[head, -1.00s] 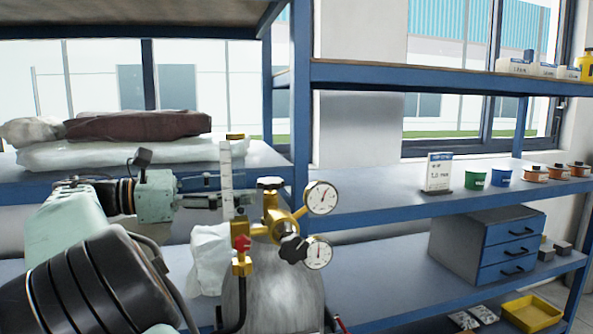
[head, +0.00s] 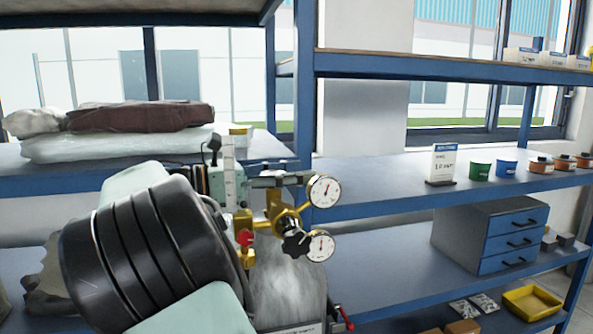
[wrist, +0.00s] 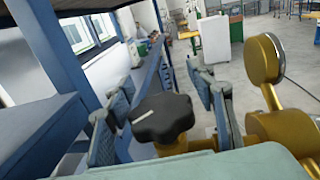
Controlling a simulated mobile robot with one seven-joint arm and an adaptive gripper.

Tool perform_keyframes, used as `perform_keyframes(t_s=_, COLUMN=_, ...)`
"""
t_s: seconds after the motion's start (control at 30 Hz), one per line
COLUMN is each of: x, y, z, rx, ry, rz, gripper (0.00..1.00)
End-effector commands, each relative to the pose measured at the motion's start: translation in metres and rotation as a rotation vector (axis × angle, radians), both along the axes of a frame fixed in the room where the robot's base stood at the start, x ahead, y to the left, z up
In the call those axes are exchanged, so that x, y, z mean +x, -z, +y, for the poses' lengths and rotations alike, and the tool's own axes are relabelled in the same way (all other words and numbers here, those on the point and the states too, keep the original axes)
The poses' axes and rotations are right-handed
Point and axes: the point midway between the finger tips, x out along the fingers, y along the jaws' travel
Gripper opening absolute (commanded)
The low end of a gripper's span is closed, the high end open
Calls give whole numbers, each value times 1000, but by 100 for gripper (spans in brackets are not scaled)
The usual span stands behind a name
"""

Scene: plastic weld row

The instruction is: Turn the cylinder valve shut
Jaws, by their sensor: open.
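The grey gas cylinder (head: 285,290) stands in front of the shelves, with a brass valve and regulator (head: 284,217) on top. The black lobed valve handwheel (wrist: 162,117) shows in the wrist view with a white mark on it. My gripper (wrist: 158,103) is open, with one finger on each side of the handwheel; I cannot tell whether either finger touches it. In the head view my gripper (head: 285,178) reaches in from the left at valve-top height and hides the handwheel.
Two round gauges, upper (head: 324,191) and lower (head: 321,246), sit right of the valve. A black regulator knob (head: 296,242) and a red knob (head: 244,238) are just below my gripper. Blue shelves (head: 400,190) stand behind, with a drawer cabinet (head: 490,238) at right.

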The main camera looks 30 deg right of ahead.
Motion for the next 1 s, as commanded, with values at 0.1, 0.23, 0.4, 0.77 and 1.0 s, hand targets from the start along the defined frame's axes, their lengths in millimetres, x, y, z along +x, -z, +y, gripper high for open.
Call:
perform_keyframes(t_s=0.1, x=0, y=0, z=-3, rx=0, ry=0, rz=0, gripper=51)
perform_keyframes(t_s=0.23, x=0, y=0, z=-3, rx=0, ry=0, rz=0, gripper=51)
perform_keyframes(t_s=0.4, x=0, y=0, z=-3, rx=0, ry=0, rz=0, gripper=41)
perform_keyframes(t_s=0.77, x=0, y=0, z=-3, rx=0, ry=-1, rz=0, gripper=6)
perform_keyframes(t_s=1.0, x=0, y=1, z=-2, rx=1, ry=-1, rz=0, gripper=4)
